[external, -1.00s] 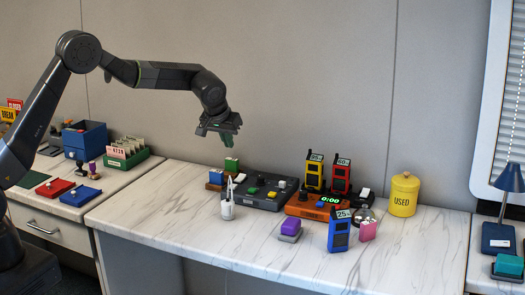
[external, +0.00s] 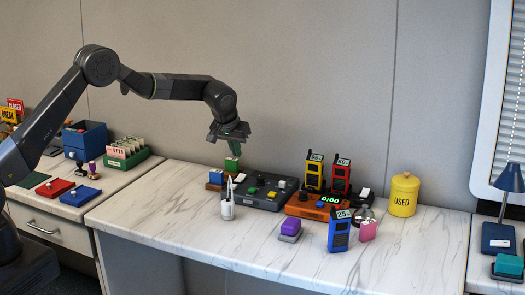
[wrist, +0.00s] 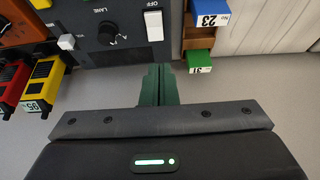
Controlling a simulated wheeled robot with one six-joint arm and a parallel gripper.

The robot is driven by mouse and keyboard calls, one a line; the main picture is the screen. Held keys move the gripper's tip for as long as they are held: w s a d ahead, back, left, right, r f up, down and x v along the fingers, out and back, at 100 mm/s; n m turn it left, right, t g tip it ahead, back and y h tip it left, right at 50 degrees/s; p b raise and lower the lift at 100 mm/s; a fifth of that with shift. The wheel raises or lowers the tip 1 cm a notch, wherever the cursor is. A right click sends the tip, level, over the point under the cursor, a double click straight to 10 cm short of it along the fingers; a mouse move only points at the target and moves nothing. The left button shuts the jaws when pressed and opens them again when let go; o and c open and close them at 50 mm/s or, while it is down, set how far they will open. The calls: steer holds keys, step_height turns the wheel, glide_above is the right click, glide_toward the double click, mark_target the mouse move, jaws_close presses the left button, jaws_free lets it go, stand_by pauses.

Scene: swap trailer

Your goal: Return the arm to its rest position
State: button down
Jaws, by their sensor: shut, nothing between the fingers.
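My gripper (external: 235,152) hangs over the back left of the marble-topped table, fingers pointing down. Its green fingers are together and empty, which also shows in the wrist view (wrist: 158,86). In the wrist view the green block (wrist: 199,60) is to the right of the fingers. My arm reaches out from the left, its elbow raised and its forearm roughly level.
A grey control panel (external: 262,202) stands below and right of my gripper. A white pen cup (external: 228,210), an orange timer base (external: 305,208), red, yellow and blue radios, and a yellow canister (external: 403,195) share the table. The table's front is largely clear.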

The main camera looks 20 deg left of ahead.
steer(key=shift+s+r, duration=0.15)
steer(key=shift+r, duration=0.15)
steer(key=shift+f, duration=0.1)
